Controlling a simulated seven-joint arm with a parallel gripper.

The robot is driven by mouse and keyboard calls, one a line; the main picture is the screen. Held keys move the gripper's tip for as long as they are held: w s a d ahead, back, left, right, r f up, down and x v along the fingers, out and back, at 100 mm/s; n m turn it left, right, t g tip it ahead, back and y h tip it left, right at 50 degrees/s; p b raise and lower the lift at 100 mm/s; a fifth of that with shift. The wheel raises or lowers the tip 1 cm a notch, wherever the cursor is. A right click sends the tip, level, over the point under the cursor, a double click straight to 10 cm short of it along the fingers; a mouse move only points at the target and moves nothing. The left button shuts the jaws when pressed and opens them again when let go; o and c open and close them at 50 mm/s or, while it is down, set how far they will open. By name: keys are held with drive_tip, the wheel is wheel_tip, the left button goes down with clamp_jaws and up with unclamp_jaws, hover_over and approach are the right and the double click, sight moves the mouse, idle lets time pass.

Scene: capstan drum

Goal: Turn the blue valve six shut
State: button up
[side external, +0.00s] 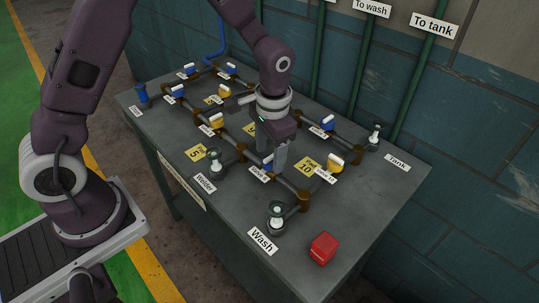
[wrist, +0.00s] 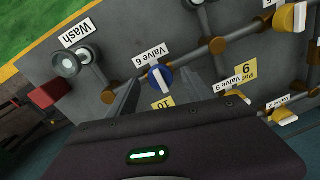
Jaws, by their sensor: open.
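The blue valve six (wrist: 161,78) sits on a brown pipe, with a "Valve 6" label (wrist: 150,55) beside it in the wrist view. Its white handle bar appears to lie across the pipe. In the side view the blue valve (side external: 267,163) is partly hidden by my fingers. My gripper (side external: 273,165) points down over it. In the wrist view my gripper (wrist: 160,97) is open, with one finger to each side of the valve in the picture. The handle shows between the fingers, and I cannot tell whether either finger touches it.
A red cube (side external: 323,248) lies near the front right of the grey table (side external: 365,215). The Wash outlet (side external: 276,218) and Welder outlet (side external: 216,163) stand close by. A yellow valve (side external: 335,164) is to the right. Several other valves and pipes fill the back.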

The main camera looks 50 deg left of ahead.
sight(271, 162)
drive_tip(key=r, duration=0.5)
drive_tip(key=shift+d+r, duration=0.25)
drive_tip(key=shift+r, duration=0.15)
drive_tip(key=s+a+r+t, duration=0.2)
drive_tip(key=s+r, duration=0.3)
drive_tip(key=r, duration=0.4)
drive_tip(key=s+r+n+t, duration=0.1)
drive_tip(key=s+r, duration=0.2)
drive_tip(key=s, duration=0.5)
drive_tip(key=s+a+r+n+t, duration=0.1)
drive_tip(key=s+r+t, duration=0.1)
drive_tip(key=s, duration=0.7)
drive_tip(key=shift+r+h, duration=0.4)
drive_tip(key=shift+r, duration=0.1)
